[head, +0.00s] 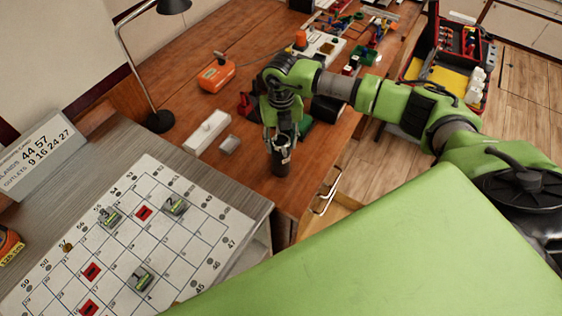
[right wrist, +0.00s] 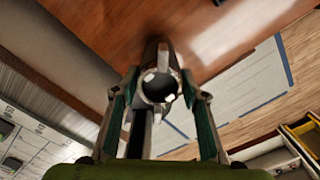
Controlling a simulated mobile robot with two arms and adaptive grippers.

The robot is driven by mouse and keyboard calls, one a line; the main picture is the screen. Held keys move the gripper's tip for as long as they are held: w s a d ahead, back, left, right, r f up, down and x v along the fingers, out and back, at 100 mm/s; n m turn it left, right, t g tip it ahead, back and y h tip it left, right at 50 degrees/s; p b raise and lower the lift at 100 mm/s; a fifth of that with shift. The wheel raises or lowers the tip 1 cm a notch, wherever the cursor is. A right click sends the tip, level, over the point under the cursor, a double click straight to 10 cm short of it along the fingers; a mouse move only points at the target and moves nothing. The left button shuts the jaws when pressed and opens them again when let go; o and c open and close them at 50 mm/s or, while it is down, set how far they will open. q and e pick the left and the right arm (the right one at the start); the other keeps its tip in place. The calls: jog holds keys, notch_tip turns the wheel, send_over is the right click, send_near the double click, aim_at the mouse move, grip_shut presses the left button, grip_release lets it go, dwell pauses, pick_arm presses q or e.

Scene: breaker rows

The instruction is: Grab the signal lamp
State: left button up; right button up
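A dark cylinder with a pale ringed end, which I take for the signal lamp (head: 281,165), is at my right gripper (head: 281,148). In the head view it juts down below the fingers, over the brown table near its front edge. In the right wrist view the lamp (right wrist: 158,88) sits between the two fingers of the right gripper (right wrist: 160,84), which look closed on its sides. Whether its lower end touches the table I cannot tell. My left gripper is not in view.
A white grid board (head: 180,250) with several small modules lies on the grey table at left. A black desk lamp (head: 160,121), a white box (head: 207,132) and an orange device (head: 216,73) stand behind. A red toolbox (head: 443,72) is at the far right.

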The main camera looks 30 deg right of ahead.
grip_shut()
jog(key=shift+r, duration=0.1)
jog(key=shift+w+r, duration=0.1)
